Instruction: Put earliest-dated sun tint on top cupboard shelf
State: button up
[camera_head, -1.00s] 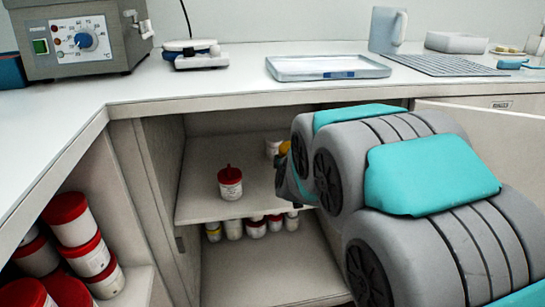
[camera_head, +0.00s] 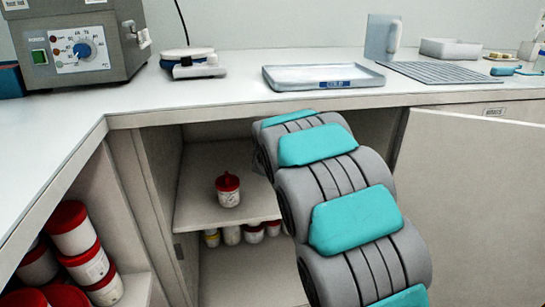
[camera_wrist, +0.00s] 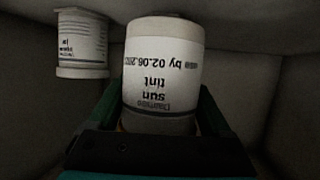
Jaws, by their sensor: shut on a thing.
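In the wrist view my gripper (camera_wrist: 158,112) is shut on a white sun tint jar (camera_wrist: 162,60). Its label appears upside down and reads "sun tint" and "use by 02.06.202", with the last digit unclear. A second pale jar (camera_wrist: 82,45) stands apart to its left; its small label is not readable. In the head view my arm reaches into the open cupboard and hides my gripper and the held jar. A red-lidded jar (camera_head: 228,190) stands on the upper cupboard shelf (camera_head: 200,215), left of my arm. Several small jars (camera_head: 232,235) stand below that shelf.
The open cupboard door (camera_head: 470,160) is to the right of my arm. The counter (camera_head: 220,97) overhangs the cupboard. Red-lidded tubs (camera_head: 88,262) fill the left compartment. The shelf's front left is clear around the red-lidded jar.

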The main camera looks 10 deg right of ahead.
jog(key=shift+f, duration=1.45)
jog(key=shift+f, duration=0.2)
jog(key=o, duration=1.4)
jog(key=shift+r, duration=0.2)
jog(key=v, duration=1.2)
jog(key=shift+b, duration=0.3)
